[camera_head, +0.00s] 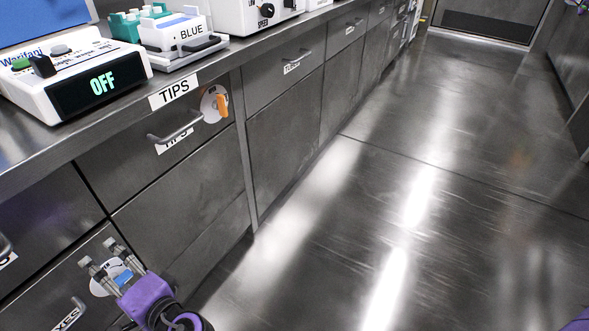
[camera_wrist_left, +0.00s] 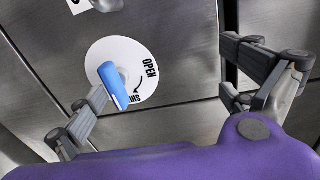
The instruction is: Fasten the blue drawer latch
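The blue latch (camera_head: 123,277) is a small lever on a white round plate on a lower drawer front at the bottom left of the head view. In the left wrist view the blue latch (camera_wrist_left: 116,86) stands tilted across its white plate (camera_wrist_left: 125,58), which is marked OPEN and, partly hidden, SHUT. My left gripper (camera_head: 98,253) is open and empty, close in front of the drawer. In the wrist view its fingers (camera_wrist_left: 166,88) are spread wide, with the latch between them, beside the left fingertip. I cannot tell whether they touch.
The lower drawer's handle (camera_head: 70,313) is left of the latch. Above, a drawer labelled TIPS has a handle (camera_head: 174,127) and an orange latch (camera_head: 222,105). A device reading OFF (camera_head: 85,85) stands on the counter. The floor (camera_head: 420,200) to the right is clear.

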